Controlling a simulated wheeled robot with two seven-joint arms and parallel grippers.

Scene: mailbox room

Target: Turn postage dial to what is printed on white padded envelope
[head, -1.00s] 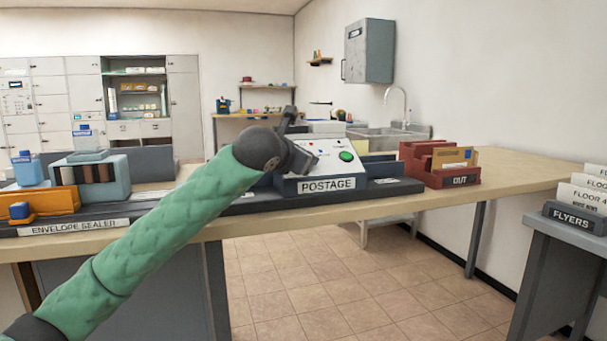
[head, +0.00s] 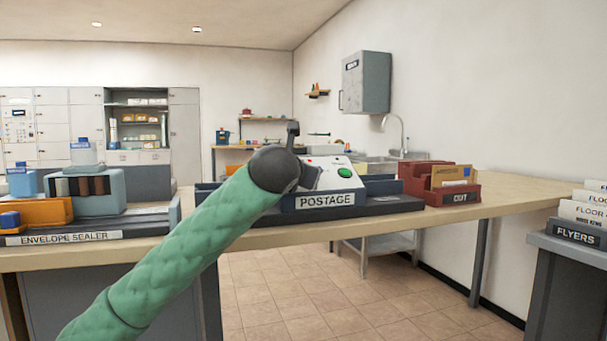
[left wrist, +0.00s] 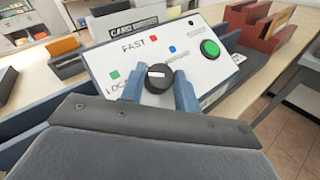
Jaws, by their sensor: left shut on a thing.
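The postage machine (head: 325,200) stands on the long counter, with a white sloped face and a green button (head: 344,173). In the left wrist view its black round dial (left wrist: 158,79) has a white mark on it. Around it are a green square by a partly hidden "LOC…" label, a red square by "FAST", and a blue square by a label I cannot read. My left gripper (left wrist: 158,90) is shut on the dial, a finger on each side. In the head view my left wrist (head: 290,168) hides the dial. I cannot make out a white padded envelope. My right gripper is out of view.
A red OUT tray (head: 440,187) holding a brown envelope stands right of the machine. The envelope sealer (head: 75,236) is at left on the counter. A FLYERS rack (head: 580,232) is at the right edge. A sink (head: 385,152) is behind.

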